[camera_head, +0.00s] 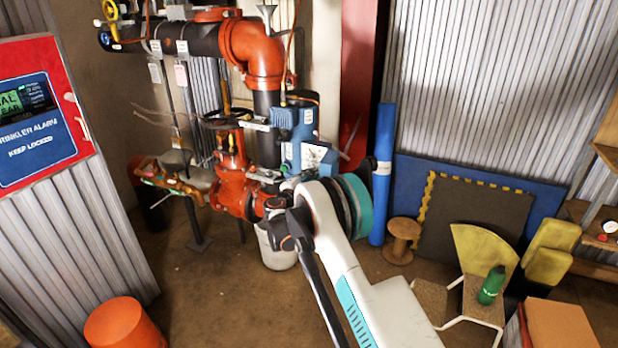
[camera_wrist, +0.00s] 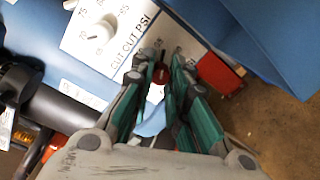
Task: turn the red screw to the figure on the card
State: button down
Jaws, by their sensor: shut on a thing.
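In the wrist view, my gripper (camera_wrist: 161,66) has its two teal-backed fingers close together at the blue box. A small red part (camera_wrist: 155,93), which looks like the red screw, shows between the fingers; they hide most of it. A white scale plate (camera_wrist: 108,45) with a white round knob (camera_wrist: 94,37), printed figures and "CUT OUT PSI" lies beside the fingers. In the head view, the blue box (camera_head: 285,118) is on the pipework with a white card or plate (camera_head: 318,156) on its front. My arm hides the gripper's tips and the screw there. I cannot read the card's figure.
Orange pipes and valves (camera_head: 262,52) stand left of and behind the blue box. A red alarm panel (camera_head: 40,115) is at the far left. An orange bucket (camera_head: 125,325), a wooden spool (camera_head: 402,236) and a chair with a green bottle (camera_head: 491,287) stand on the floor.

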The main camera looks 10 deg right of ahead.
jog(key=m, duration=0.7)
dwell(0.6)
jog(key=c, duration=1.5)
grip_release()
jog(key=shift+s, duration=0.1)
jog(key=v, duration=1.1)
jog(key=shift+s+a, duration=0.15)
jog(key=shift+s, duration=0.25)
